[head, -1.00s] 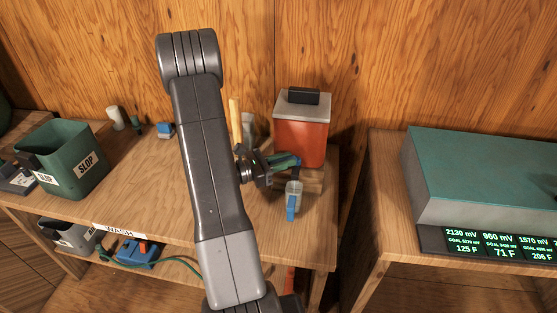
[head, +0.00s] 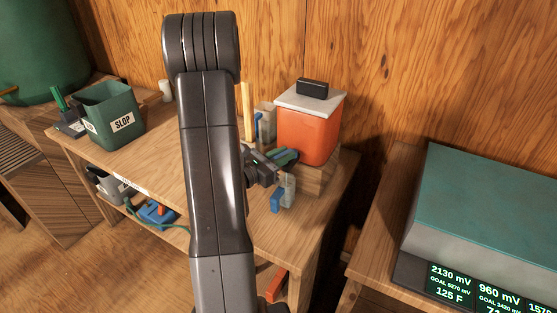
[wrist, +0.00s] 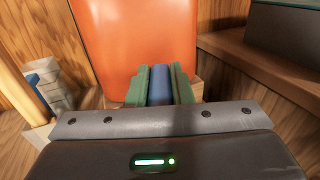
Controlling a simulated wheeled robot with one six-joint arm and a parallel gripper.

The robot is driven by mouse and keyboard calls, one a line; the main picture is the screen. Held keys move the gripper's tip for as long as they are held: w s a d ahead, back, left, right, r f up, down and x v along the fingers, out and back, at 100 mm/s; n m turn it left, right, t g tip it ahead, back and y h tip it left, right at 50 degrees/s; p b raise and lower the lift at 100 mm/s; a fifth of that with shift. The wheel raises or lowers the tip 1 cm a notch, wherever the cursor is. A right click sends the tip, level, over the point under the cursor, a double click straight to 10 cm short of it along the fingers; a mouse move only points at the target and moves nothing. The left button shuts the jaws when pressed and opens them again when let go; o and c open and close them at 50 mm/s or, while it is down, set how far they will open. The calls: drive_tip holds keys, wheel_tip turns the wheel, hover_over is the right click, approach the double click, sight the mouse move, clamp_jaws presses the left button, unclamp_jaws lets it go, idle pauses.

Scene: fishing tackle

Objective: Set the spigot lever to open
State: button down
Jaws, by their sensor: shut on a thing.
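The orange drink cooler (head: 308,138) with a pale lid and black handle stands on a wooden block on the workbench. It also fills the top of the wrist view (wrist: 138,40). My gripper (wrist: 160,88) points at the cooler's lower front. Its green fingers are shut on a blue piece, seemingly the spigot lever (wrist: 160,84). In the head view my gripper (head: 284,157) is in front of the cooler, and the lever and spigot are hidden by the fingers. I cannot read the lever's angle.
A clear cup with a blue handle (head: 282,194) stands just below my gripper. A green SLOP bin (head: 108,112) is at the bench's left. A teal-topped unit with digital readouts (head: 480,215) sits right, across a gap. Upright sticks and a small bottle are left of the cooler.

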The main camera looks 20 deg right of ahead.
drive_tip(key=shift+s+n+t, duration=0.15)
drive_tip(key=shift+n+t, duration=0.25)
drive_tip(key=shift+t, duration=0.1)
drive_tip(key=c, duration=1.6)
unclamp_jaws()
drive_tip(key=shift+o, duration=0.2)
drive_tip(key=b+v, duration=0.2)
drive_tip(key=v, duration=1.1)
drive_tip(key=shift+s+a+r, duration=0.2)
drive_tip(key=shift+s+a, duration=0.05)
drive_tip(key=shift+a, duration=0.05)
drive_tip(key=shift+d, duration=0.1)
drive_tip(key=shift+p+x, duration=0.75)
drive_tip(key=shift+x, duration=5.75)
drive_tip(key=shift+w+f, duration=0.15)
drive_tip(key=shift+f, duration=0.05)
